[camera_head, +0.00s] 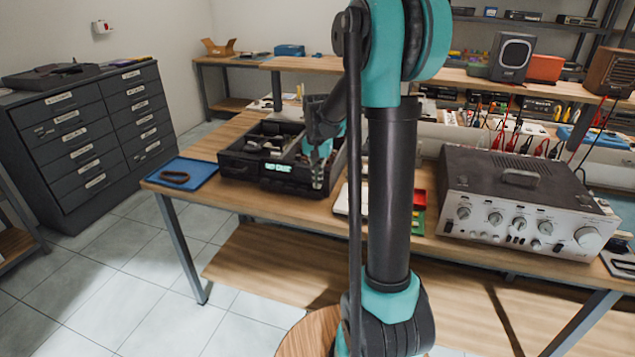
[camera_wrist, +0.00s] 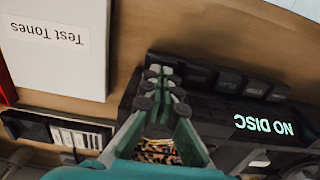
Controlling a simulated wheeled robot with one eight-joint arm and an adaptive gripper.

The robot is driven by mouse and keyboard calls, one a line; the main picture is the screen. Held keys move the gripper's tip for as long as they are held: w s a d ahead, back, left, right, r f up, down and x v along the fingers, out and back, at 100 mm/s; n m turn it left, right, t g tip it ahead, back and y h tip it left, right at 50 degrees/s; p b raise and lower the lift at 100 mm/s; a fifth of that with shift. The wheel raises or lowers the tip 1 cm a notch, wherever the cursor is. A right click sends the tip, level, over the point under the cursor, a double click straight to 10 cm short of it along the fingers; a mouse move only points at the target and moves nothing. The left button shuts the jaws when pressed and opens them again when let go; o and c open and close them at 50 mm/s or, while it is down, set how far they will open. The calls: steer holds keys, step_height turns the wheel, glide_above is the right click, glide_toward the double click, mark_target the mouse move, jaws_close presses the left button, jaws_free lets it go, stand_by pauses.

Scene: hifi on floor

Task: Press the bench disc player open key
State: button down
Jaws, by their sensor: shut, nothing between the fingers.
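The bench disc player (camera_head: 232,165) is a black unit with an exposed top and a lit green display, standing near the front edge of the wooden bench. In the wrist view its display (camera_wrist: 264,124) reads "NO DISC". A row of dark keys (camera_wrist: 228,82) runs along its front, with markings too dim to read. My gripper (camera_head: 318,183) is at the right end of the player's front in the head view. In the wrist view the shut, empty fingertips (camera_wrist: 160,76) overlap the left end of the key row. I cannot tell whether they touch a key.
A white "Test Tones" case (camera_wrist: 55,45) lies beside the player. A blue tray (camera_head: 182,174) is left of the player. A silver amplifier (camera_head: 520,205) stands to the right, with cables behind it. A dark drawer cabinet (camera_head: 90,135) is at the left; tiled floor is clear between.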

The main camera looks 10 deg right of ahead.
steer(key=shift+f, duration=0.2)
steer(key=shift+s+f, duration=0.1)
steer(key=shift+f, duration=0.7)
steer(key=shift+r, duration=0.25)
step_height(320, 180, up, 14)
steer(key=shift+f, duration=0.15)
stand_by(0.5)
steer(key=s+f+n+t, duration=0.2)
steer(key=s+f+n, duration=0.1)
steer(key=s+f, duration=0.6)
steer(key=s+f+n+t, duration=0.2)
steer(key=s+f, duration=0.7)
steer(key=s, duration=0.7)
steer(key=shift+s+f+n, duration=0.3)
steer(key=shift+f+n, duration=0.05)
steer(key=shift+n, duration=0.15)
